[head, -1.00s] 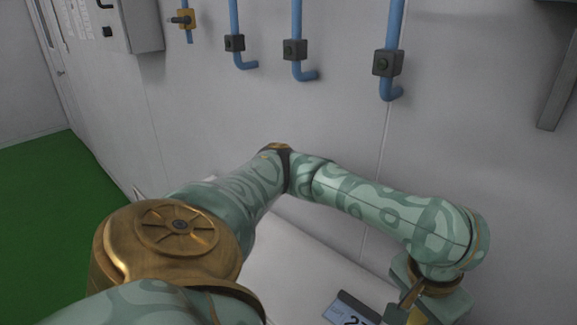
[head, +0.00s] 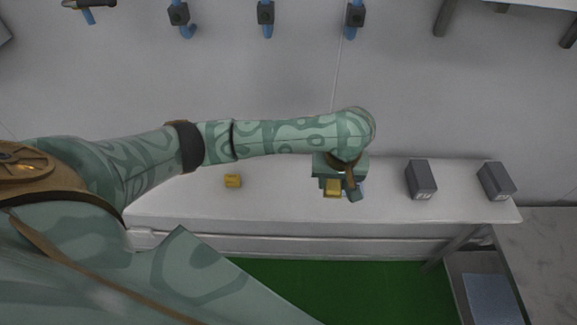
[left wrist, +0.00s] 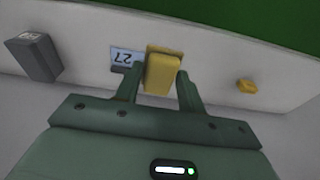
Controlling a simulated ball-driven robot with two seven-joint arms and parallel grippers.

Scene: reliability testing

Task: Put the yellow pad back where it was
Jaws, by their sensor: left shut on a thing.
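My left gripper (head: 341,186) is over the white bench, shut on a yellow pad (head: 332,188). The left wrist view shows the held pad (left wrist: 161,74) between the two fingers of the left gripper (left wrist: 160,84). A darker yellow patch (left wrist: 164,48) shows just beyond it; I cannot tell whether it is part of the pad or lies on the bench. A second small yellow block (head: 232,181) lies on the bench to the left, and it also shows at the right of the left wrist view (left wrist: 247,86). My right gripper is not in view.
The white bench (head: 280,205) runs along the wall. A display reading 27 (left wrist: 126,57) is beside the held pad. Two dark grey boxes (head: 421,180) (head: 496,181) stand at the bench's right. Blue pipes with dark fittings (head: 266,14) are on the wall above. The floor is green.

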